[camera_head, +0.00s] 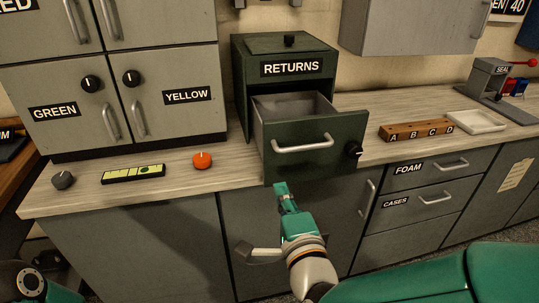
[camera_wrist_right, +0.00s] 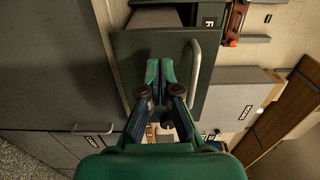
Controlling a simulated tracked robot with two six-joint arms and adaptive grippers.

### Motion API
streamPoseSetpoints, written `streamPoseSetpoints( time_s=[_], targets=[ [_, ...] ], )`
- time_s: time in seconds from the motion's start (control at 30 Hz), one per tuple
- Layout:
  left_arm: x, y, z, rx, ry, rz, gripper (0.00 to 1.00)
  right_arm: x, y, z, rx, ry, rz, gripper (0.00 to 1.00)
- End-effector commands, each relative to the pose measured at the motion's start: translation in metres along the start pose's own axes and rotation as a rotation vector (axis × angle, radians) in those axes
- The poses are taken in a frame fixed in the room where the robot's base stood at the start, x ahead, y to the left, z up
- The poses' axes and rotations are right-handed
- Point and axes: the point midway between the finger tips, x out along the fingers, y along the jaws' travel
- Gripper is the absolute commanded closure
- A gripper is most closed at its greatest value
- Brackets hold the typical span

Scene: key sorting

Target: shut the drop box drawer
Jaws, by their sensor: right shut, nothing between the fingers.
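The dark green drop box (camera_head: 240,75), labelled RETURNS, stands on the counter. Its drawer (camera_head: 320,165) is pulled out, and the grey inside shows behind the front. My right gripper (camera_head: 281,188) is shut and empty, at the lower left edge of the drawer front. In the right wrist view the shut fingertips (camera_wrist_right: 160,66) appear against the drawer front (camera_wrist_right: 128,62), beside the handle (camera_wrist_right: 194,68). I cannot tell whether they touch it. My left gripper is out of view.
On the counter are an orange knob (camera_head: 202,160), a level (camera_head: 133,174) and a grey knob (camera_head: 63,180) to the left. A wooden A–D rack (camera_head: 416,131) and a white tray (camera_head: 476,122) lie to the right. A grey cabinet (camera_head: 185,120) stands left of the box.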

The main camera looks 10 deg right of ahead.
Motion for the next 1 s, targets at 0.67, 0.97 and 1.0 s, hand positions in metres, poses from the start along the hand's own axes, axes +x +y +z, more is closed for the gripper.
streamPoseSetpoints(
  time_s=[0.67,0.97,1.0],
  targets=[
    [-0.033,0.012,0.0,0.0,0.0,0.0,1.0,0.077,0.002,0.0,0.004,-0.004,0.002,1.0],
    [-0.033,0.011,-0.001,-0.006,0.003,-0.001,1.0,0.078,0.002,0.014,0.003,-0.012,0.001,1.0],
    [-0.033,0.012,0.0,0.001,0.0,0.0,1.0,0.078,0.001,0.007,0.003,-0.006,0.001,1.0]
  ],
)
